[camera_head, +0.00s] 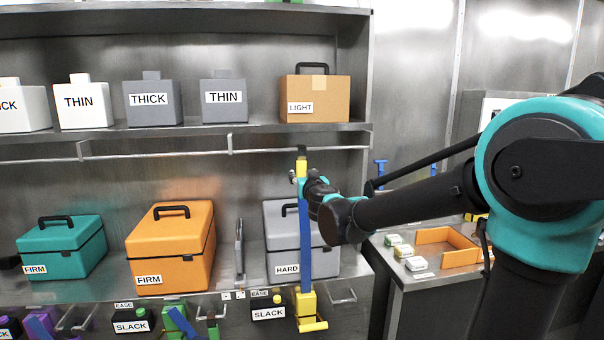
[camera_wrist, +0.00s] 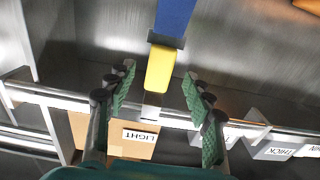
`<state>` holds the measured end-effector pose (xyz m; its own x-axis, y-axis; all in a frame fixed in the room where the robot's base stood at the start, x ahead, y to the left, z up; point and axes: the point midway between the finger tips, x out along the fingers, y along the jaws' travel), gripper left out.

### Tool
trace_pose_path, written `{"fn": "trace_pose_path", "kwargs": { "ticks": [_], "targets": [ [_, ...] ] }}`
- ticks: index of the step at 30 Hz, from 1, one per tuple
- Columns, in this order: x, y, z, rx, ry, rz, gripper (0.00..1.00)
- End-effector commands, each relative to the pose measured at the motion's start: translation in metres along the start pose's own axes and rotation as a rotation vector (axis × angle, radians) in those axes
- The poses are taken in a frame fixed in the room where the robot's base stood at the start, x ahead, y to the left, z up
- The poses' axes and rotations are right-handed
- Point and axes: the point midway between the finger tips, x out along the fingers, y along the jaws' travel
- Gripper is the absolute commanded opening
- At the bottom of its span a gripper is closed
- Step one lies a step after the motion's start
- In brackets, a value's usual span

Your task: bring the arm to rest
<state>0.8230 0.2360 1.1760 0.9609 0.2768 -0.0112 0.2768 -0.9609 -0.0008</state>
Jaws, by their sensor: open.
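My arm reaches in from the right, with my gripper (camera_head: 300,178) at the upper part of a hanging blue strap (camera_head: 304,235). In the wrist view my gripper (camera_wrist: 158,73) is open, with one green-padded finger on each side. The yellow end piece (camera_wrist: 160,68) of the blue strap (camera_wrist: 174,18) shows between the fingers, with gaps on both sides. The strap hangs from the rail (camera_head: 190,153) under the upper shelf. Its lower end has a yellow block (camera_head: 306,305).
A cardboard LIGHT box (camera_head: 330,98) stands on the shelf just above my gripper. A grey HARD case (camera_head: 280,240) stands behind the strap. Orange (camera_head: 170,250) and teal (camera_head: 62,245) FIRM cases stand left. A side bench (camera_head: 425,278) with an orange tray (camera_head: 462,242) lies below my arm.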

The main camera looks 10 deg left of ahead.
Motion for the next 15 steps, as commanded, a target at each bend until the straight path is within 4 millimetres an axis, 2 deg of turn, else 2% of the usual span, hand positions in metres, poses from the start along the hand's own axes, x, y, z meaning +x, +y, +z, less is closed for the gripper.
{"fn": "trace_pose_path", "kwargs": {
  "ticks": [1,6,15],
  "targets": [
    [-0.011,0.0,0.0,0.0,0.0,-0.001,0.52],
    [-0.04,0.0,0.0,0.0,0.0,-0.002,0.52],
    [-0.067,0.0,0.0,0.0,0.0,0.0,0.52]
  ]
}}
